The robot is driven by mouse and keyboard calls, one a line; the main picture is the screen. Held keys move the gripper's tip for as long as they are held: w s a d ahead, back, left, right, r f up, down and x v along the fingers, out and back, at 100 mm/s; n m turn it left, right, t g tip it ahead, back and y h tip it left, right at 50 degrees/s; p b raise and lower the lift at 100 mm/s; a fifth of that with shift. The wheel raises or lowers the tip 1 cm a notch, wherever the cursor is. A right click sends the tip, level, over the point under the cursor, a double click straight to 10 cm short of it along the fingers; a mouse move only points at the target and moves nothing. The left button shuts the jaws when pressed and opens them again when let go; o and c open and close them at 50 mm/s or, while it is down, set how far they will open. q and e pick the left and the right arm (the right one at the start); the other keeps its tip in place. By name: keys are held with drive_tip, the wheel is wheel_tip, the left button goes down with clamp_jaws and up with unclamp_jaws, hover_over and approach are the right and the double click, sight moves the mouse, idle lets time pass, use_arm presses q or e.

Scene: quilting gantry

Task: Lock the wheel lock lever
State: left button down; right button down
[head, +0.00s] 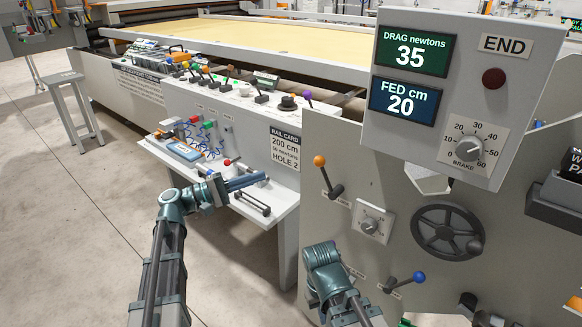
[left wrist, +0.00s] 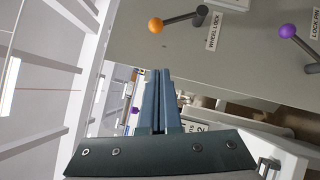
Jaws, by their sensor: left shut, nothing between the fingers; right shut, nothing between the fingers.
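The wheel lock lever has an orange ball knob (head: 319,160) on a dark arm, tilted up and left from its pivot on the grey end panel. In the left wrist view its orange knob (left wrist: 155,25) points left of its pivot, beside the "WHEEL LOCK" label. My left gripper (head: 262,178) is shut and empty, left of and slightly below the knob, apart from it. Its closed fingers (left wrist: 160,75) point toward the panel in the left wrist view. My right gripper (head: 322,256) is shut, low in front of the panel below the lever; its fingertips are hard to make out.
A purple-knobbed lock pin (left wrist: 289,31) is nearby. A shelf (head: 262,215) with a dark handle lies below my left gripper. Open floor lies left.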

sight(326, 177)
use_arm(q)
drive_tip(key=shift+w+a+r, duration=0.1)
drive_tip(key=shift+a+r, duration=0.05)
drive_tip(key=shift+a, duration=0.1)
drive_tip(key=s+d+p+x, duration=0.1)
drive_tip(key=s+p+x, duration=0.1)
drive_tip(key=x, duration=1.1)
drive_tip(key=shift+s+r+p, duration=0.3)
drive_tip(key=shift+r+p, duration=0.1)
drive_tip(key=shift+p, duration=0.2)
drive_tip(key=shift+a, duration=0.1)
